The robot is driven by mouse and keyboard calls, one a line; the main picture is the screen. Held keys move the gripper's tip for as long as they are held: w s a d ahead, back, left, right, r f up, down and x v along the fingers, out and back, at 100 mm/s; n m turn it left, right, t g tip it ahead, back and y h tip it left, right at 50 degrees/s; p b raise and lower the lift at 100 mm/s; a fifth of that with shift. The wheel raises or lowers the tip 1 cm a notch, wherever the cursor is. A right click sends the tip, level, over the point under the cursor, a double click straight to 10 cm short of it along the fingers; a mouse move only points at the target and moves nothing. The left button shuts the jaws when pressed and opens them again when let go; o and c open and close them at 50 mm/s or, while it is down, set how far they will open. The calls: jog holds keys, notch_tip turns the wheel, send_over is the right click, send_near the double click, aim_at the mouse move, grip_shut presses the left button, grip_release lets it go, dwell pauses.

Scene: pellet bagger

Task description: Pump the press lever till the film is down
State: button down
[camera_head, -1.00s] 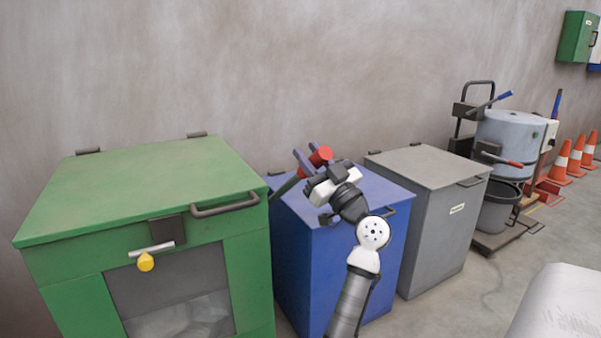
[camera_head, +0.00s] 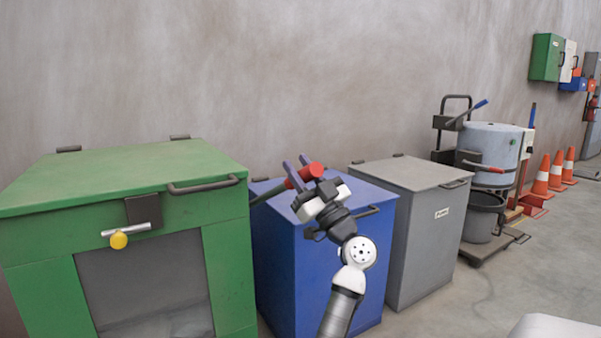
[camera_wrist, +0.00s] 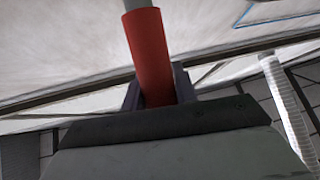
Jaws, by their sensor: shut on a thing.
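The press lever shows as a rod with a red grip (camera_head: 305,176) in the head view, above the blue bin. The rod runs down to the left behind the green cabinet's handle side, and its pivot is hidden. My gripper (camera_head: 304,172) is closed around the red grip, its dark fingers on either side. In the wrist view the red grip (camera_wrist: 147,52) stands between the fingers (camera_wrist: 156,90), with a grey rod beyond it. I cannot identify the film for certain; a pale sheet-like patch (camera_head: 185,323) shows low in the green cabinet's window.
The green cabinet (camera_head: 120,175) with a yellow knob (camera_head: 119,240) stands at left. The blue bin (camera_head: 285,270) and grey bin (camera_head: 420,245) stand to its right. A drum press (camera_head: 492,150) and orange cones (camera_head: 556,172) are further right.

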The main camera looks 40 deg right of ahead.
jog(key=c, duration=1.1)
grip_release()
notch_tip(320, 180, up, 20)
jog(key=p, duration=0.5)
jog(key=s+r+b+v, duration=0.2)
jog(key=b+v, duration=0.5)
jog(key=v, duration=0.8)
jog(key=shift+s+a, duration=0.2)
jog(key=shift+f, duration=0.15)
